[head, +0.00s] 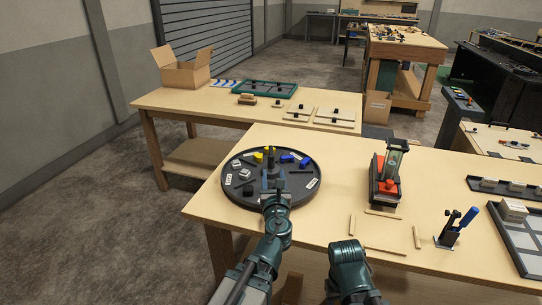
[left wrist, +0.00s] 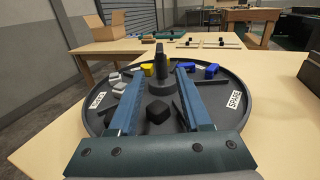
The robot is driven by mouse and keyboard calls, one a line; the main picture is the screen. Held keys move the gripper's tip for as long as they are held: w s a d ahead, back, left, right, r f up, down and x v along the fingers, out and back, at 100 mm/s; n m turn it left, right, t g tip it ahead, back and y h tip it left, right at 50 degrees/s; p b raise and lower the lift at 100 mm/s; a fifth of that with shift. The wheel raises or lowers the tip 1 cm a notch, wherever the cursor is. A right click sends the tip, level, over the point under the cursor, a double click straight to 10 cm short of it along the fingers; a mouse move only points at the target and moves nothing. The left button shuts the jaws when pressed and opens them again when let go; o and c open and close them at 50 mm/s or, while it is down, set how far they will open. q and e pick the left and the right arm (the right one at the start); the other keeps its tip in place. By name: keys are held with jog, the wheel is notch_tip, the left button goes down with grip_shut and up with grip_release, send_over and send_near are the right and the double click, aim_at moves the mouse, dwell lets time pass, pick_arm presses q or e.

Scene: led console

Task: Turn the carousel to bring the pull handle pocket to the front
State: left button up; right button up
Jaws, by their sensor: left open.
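The carousel (head: 236,194) is a round dark tray with a raised rim, near the left corner of the near table. It also fills the middle of the left wrist view (left wrist: 250,88). Dividers split it into pockets around a dark central post (left wrist: 159,62). Yellow pieces (head: 258,157), blue pieces (head: 287,158) and white or grey pieces (left wrist: 115,80) lie in the pockets. A black knob-like piece (left wrist: 160,114) lies in the near pocket, between my fingers in the picture. I cannot tell which piece is the pull handle. My left gripper (head: 269,174) is open above the carousel's near half.
White labels sit on the carousel; one (left wrist: 235,100) reads SPARE. A red and black fixture (head: 385,178) stands right of it. A second table with a cardboard box (head: 183,72) stands behind.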

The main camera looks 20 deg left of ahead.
aim_at(271, 150)
pick_arm(q)
jog(key=x, duration=1.3)
jog(key=shift+w+a, duration=0.1)
jog(key=shift+w, duration=0.15)
jog(key=shift+c, duration=0.3)
grip_shut()
dwell(0.7)
